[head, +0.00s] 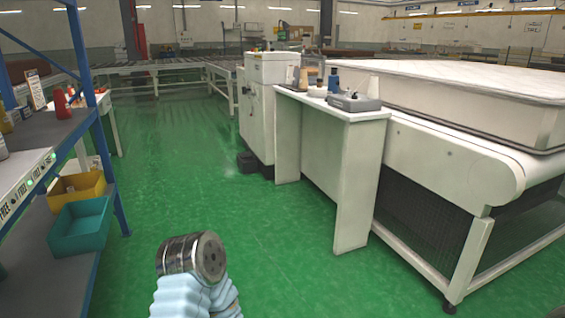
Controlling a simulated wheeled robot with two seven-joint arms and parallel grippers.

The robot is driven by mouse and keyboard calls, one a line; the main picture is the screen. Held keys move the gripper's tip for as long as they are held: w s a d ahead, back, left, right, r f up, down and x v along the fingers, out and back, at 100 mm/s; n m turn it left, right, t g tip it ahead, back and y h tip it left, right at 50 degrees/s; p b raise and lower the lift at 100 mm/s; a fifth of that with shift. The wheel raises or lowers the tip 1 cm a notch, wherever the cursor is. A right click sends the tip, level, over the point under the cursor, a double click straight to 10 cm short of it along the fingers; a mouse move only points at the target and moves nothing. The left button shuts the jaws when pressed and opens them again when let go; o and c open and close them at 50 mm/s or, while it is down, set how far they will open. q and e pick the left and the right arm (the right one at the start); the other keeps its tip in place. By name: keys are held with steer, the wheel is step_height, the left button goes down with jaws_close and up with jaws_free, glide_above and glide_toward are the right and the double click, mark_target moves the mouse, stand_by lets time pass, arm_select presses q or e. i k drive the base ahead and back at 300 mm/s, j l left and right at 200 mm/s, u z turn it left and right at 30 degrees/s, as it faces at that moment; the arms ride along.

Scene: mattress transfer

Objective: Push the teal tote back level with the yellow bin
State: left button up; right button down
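The teal tote (80,232) is an open box on the lower level of the blue-framed shelf at the left. The yellow bin (77,188) sits just behind it on the same level. The tote's aisle-side end reaches a little farther right in the picture than the bin's. The two look close together; I cannot tell if they touch. Part of my arm, a dark metal joint with a pale blue sleeve, shows at the bottom, right of the shelf and apart from the tote. Neither gripper shows.
The shelf's blue post (88,95) stands beside the bins. The upper shelf (45,148) holds a red bottle (61,104) and other items above them. The green floor (185,175) is clear along the aisle. A white table (330,105) and a conveyor with a mattress (470,90) stand right.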

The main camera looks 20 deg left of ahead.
mark_target(81, 227)
steer(key=i+j+u, duration=0.15)
steer(key=i+u, duration=1.2)
steer(key=i, duration=0.25)
steer(key=i+l+u, duration=0.15)
steer(key=i, duration=0.25)
steer(key=i+u, duration=0.2)
steer(key=i, duration=0.25)
steer(key=i+l+u, duration=0.2)
steer(key=i, duration=0.2)
